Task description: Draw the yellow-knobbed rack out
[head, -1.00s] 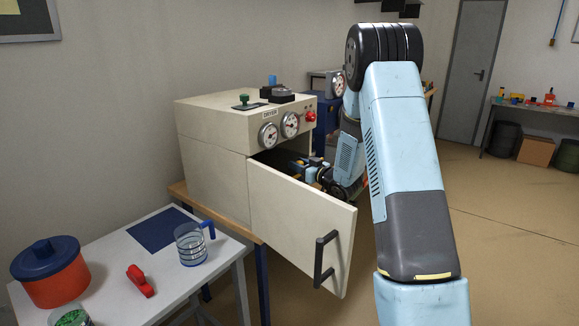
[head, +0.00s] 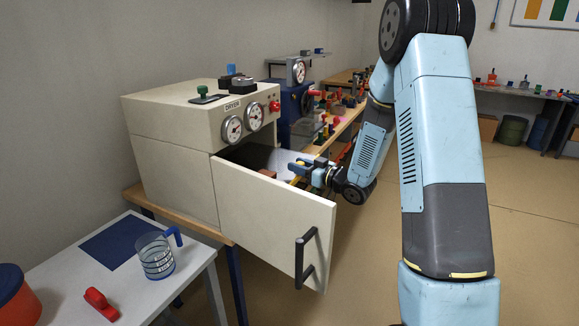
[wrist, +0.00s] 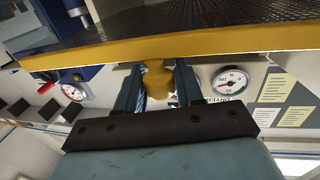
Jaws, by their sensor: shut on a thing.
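The drier (head: 170,128), a cream box with gauges, stands on a wooden bench with its door (head: 270,215) swung open. In the wrist view the rack shows as a dark mesh with a yellow front edge (wrist: 100,55). Its yellow knob (wrist: 158,76) sits between the two fingers of my gripper (wrist: 158,92), which is shut on it. In the head view my gripper (head: 299,172) is just outside the drier opening, behind the open door. The door and the gripper hide most of the rack there, and I cannot tell how far out it is.
The open door with its black handle (head: 305,258) stands in front of my gripper. A white table (head: 195,270) at lower left holds a measuring jug (head: 155,257) and a red item (head: 100,303). A blue machine (head: 293,112) stands beyond the drier. The floor at right is clear.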

